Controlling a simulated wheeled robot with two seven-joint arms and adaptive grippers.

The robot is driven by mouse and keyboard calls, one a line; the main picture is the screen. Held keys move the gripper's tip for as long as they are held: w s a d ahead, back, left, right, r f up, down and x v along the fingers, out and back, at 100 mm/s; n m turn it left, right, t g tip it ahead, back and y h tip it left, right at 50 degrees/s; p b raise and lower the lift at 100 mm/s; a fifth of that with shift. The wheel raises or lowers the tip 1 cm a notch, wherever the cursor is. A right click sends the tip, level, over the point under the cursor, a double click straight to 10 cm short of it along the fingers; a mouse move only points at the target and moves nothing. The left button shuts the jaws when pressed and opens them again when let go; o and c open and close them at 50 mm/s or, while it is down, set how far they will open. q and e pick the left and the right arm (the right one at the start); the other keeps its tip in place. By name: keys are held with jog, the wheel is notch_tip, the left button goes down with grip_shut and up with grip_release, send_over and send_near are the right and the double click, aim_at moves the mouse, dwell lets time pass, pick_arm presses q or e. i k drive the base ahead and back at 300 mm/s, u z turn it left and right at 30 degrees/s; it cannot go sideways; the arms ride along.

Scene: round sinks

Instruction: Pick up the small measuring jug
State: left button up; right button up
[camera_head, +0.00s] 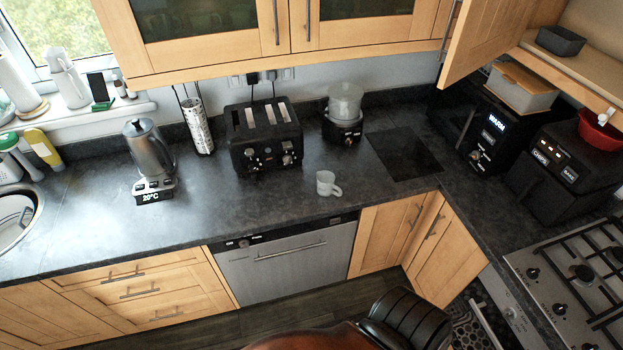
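A small white jug-like cup with a handle (327,184) stands upright on the dark worktop (250,200), near its front edge and above the silver dishwasher. Its handle points to the right. It is too small to tell any measuring marks on it. Neither my left nor my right gripper shows in the head view, and nothing touches the cup.
A black toaster (264,138) stands behind and left of the cup, with a blender-like appliance (344,112) behind it. A kettle (148,148) on a lit base is further left. An open cupboard door (500,40) hangs at upper right. The worktop around the cup is clear.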

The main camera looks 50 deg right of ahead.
aim_at(326, 186)
jog(key=z, duration=0.5)
jog(key=i, duration=0.95)
jog(key=z, duration=0.7)
